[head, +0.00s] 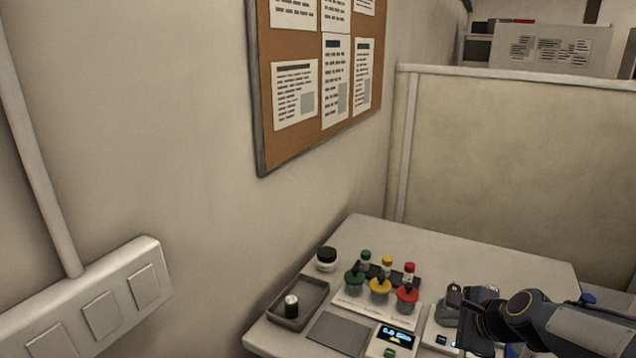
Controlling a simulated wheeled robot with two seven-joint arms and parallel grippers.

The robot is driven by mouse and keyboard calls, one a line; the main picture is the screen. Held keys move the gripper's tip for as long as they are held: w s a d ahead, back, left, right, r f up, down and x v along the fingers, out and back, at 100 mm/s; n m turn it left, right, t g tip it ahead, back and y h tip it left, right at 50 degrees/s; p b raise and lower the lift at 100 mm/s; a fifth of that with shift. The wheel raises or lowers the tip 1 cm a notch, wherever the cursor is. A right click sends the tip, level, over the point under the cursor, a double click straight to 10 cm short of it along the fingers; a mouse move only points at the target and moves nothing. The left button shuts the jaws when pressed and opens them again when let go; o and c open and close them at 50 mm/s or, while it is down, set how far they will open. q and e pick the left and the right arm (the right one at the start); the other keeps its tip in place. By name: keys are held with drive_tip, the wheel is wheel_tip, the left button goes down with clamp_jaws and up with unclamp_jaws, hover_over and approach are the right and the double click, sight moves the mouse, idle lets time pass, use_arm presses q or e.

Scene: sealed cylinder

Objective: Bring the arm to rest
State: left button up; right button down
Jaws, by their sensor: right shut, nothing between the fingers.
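My right gripper (480,328) comes in from the right, low in the head view, over the front right part of the white table (490,256). It is shut and holds nothing that I can see. It hangs in front of a grey device (448,310) and partly hides it. My left gripper is not in the view.
A grey tray (318,292) with a small dark-capped vial (291,306) sits at the table's left. A black-lidded jar (326,259), green, yellow and red capped containers (380,288) and a lit display unit (396,338) stand nearby. The table's back right is clear. A partition (510,160) stands behind.

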drive_tip(key=s+a+n+g, duration=0.1)
drive_tip(key=s+a+n, duration=0.2)
drive_tip(key=s+n, duration=0.3)
drive_tip(key=s+a+n+g+y, duration=0.1)
drive_tip(key=s+a+n, duration=0.2)
drive_tip(key=s+n, duration=0.4)
drive_tip(key=s+a+n+g, duration=0.1)
drive_tip(key=s+a+n, duration=0.2)
drive_tip(key=s+n, duration=0.4)
drive_tip(key=s, duration=0.4)
drive_tip(key=shift+s+a, duration=0.2)
drive_tip(key=shift+s, duration=0.1)
